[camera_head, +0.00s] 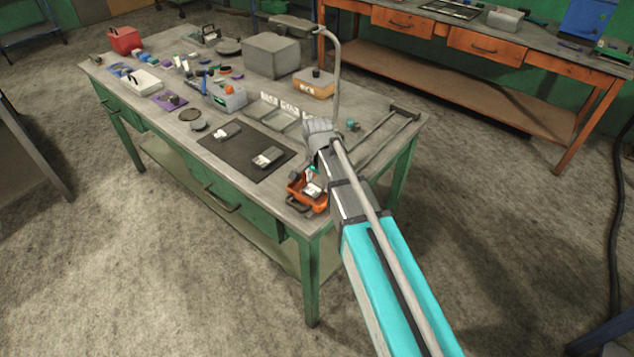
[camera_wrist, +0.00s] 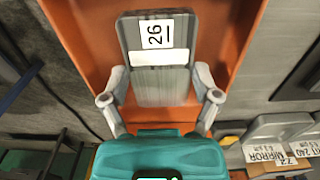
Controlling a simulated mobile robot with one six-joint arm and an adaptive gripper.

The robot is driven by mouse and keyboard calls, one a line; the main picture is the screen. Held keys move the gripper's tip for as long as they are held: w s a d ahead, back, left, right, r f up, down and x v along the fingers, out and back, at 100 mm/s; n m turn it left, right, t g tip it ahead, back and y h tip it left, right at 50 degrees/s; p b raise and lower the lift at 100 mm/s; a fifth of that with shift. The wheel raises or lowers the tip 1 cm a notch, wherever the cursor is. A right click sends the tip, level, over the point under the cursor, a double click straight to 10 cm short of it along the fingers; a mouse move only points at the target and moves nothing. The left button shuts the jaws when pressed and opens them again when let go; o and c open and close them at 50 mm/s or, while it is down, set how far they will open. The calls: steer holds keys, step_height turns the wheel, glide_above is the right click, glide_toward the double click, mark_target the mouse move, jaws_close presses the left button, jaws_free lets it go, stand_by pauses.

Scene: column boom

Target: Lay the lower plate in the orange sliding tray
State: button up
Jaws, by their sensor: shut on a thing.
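The orange sliding tray (camera_head: 294,190) sits at the near right corner of the green-legged workbench. In the wrist view its orange floor and walls (camera_wrist: 245,30) surround a grey plate (camera_wrist: 160,85) with a white label reading 26. My gripper (camera_wrist: 160,98) is shut on this plate, one grey finger at each side edge. The plate lies lengthwise within the tray's outline; I cannot tell whether it touches the floor. In the head view my gripper (camera_head: 313,173) is small and partly hidden by my arm, and the plate's pale label (camera_head: 314,190) shows inside the tray.
A dark mat (camera_head: 232,152) left of the tray bears two small grey pieces (camera_head: 268,157). Behind it stand labelled pale trays (camera_head: 290,106), an orange box (camera_head: 314,84) and a grey box (camera_head: 272,55). A rail frame (camera_head: 385,135) lies at the bench's right end.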

mark_target(318, 184)
steer(key=o, duration=1.1)
steer(key=shift+o, duration=0.2)
step_height(318, 184, up, 12)
steer(key=p, duration=1.2)
steer(key=shift+r, duration=0.1)
steer(key=s+d+n, duration=0.3)
steer(key=s+d, duration=0.3)
steer(key=d, duration=0.3)
steer(key=s+d+n, duration=0.4)
steer(key=s+d, duration=0.3)
steer(key=d, duration=0.3)
steer(key=shift+s+n, duration=0.3)
